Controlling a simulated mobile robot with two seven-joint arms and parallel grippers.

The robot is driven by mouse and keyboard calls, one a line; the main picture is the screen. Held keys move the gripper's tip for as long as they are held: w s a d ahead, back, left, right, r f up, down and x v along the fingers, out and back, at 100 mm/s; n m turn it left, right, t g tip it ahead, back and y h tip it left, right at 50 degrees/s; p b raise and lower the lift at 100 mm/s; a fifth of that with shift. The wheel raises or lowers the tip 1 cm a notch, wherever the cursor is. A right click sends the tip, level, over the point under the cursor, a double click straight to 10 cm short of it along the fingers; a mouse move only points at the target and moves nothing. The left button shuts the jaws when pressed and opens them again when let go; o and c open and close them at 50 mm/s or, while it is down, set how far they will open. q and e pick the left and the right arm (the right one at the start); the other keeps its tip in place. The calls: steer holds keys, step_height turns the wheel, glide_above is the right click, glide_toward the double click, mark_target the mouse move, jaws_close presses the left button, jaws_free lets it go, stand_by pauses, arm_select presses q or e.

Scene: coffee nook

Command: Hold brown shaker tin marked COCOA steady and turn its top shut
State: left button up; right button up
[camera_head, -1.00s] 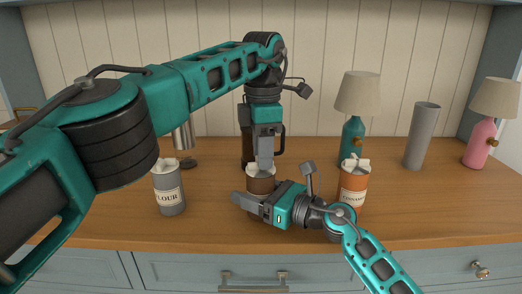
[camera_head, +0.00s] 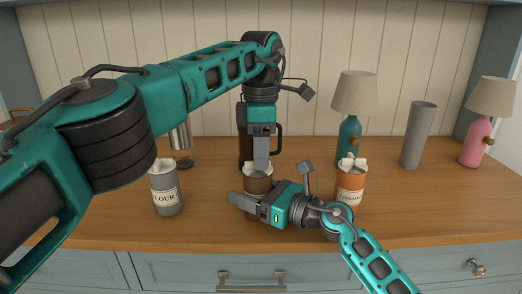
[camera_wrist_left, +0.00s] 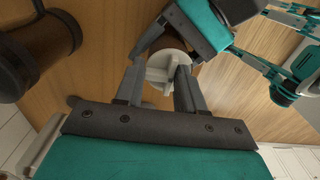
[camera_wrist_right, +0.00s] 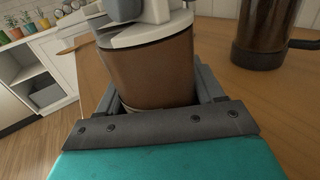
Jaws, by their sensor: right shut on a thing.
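The brown shaker tin (camera_head: 258,184) stands upright on the counter, with a pale top; its front is mostly hidden behind my right gripper (camera_head: 246,201), so no label shows. In the right wrist view the fingers lie on both sides of the tin's brown body (camera_wrist_right: 150,70) and are shut on it. My left gripper (camera_head: 261,166) points down over the tin from above. In the left wrist view its fingers stand apart on either side of the white ridged top (camera_wrist_left: 160,70), with some gap visible.
A grey FLOUR tin (camera_head: 167,195) stands left and an orange tin (camera_head: 350,188) right. A dark jug (camera_head: 242,145) is close behind the shaker. Two lamps, one teal (camera_head: 350,140) and one pink (camera_head: 474,142), and a grey cylinder (camera_head: 413,140) stand at the back right.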

arm_select(q)
steer(key=o, duration=0.4)
